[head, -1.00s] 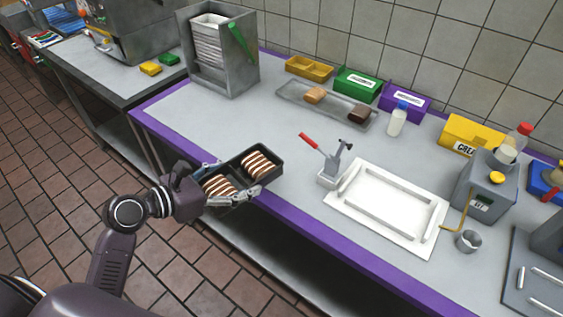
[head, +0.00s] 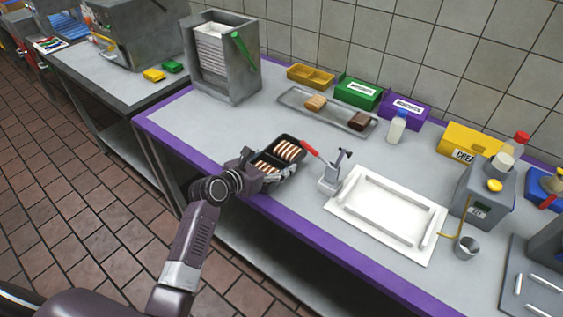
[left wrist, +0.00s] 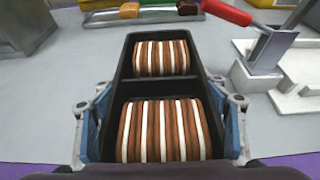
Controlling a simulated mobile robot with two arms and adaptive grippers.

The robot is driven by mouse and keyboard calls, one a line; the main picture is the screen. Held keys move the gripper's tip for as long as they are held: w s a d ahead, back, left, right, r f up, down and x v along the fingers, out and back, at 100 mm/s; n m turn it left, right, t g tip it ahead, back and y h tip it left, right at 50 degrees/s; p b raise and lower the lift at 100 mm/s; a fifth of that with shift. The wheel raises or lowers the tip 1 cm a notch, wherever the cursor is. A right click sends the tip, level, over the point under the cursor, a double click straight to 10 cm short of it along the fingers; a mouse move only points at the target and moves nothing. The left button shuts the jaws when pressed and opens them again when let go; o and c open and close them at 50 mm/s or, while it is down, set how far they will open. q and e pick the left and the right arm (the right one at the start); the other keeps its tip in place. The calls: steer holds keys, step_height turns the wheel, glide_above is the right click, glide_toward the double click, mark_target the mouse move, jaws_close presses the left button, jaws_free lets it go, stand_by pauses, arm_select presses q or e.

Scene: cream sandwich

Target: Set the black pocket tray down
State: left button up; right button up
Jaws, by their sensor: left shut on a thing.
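The black pocket tray (head: 279,160) is over the front part of the counter, left of the red-handled tool. It also shows in the left wrist view (left wrist: 150,87), where its two pockets each hold striped brown and white sandwiches (left wrist: 162,130). My left gripper (head: 272,173) is shut on the near end of the tray, with a blue-padded finger along each side (left wrist: 161,130). The tray looks roughly level. I cannot tell whether its underside touches the counter. My right gripper is not in view.
The red-handled tool (head: 330,176) stands close to the tray's right, beside a white board (head: 385,215). A grey metal tray (head: 292,97) with brown pieces lies behind. A metal dispenser (head: 222,60) stands back left. The counter (head: 195,125) left of the black tray is clear.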

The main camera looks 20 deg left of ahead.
mark_target(282, 155)
arm_select(q)
steer(key=w, duration=0.1)
steer(key=w+d, duration=0.1)
steer(key=shift+w, duration=0.45)
steer(key=shift+f, duration=1.75)
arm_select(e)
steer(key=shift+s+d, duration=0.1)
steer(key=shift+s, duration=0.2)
arm_select(q)
steer(key=o, duration=1.1)
steer(key=shift+f, duration=0.15)
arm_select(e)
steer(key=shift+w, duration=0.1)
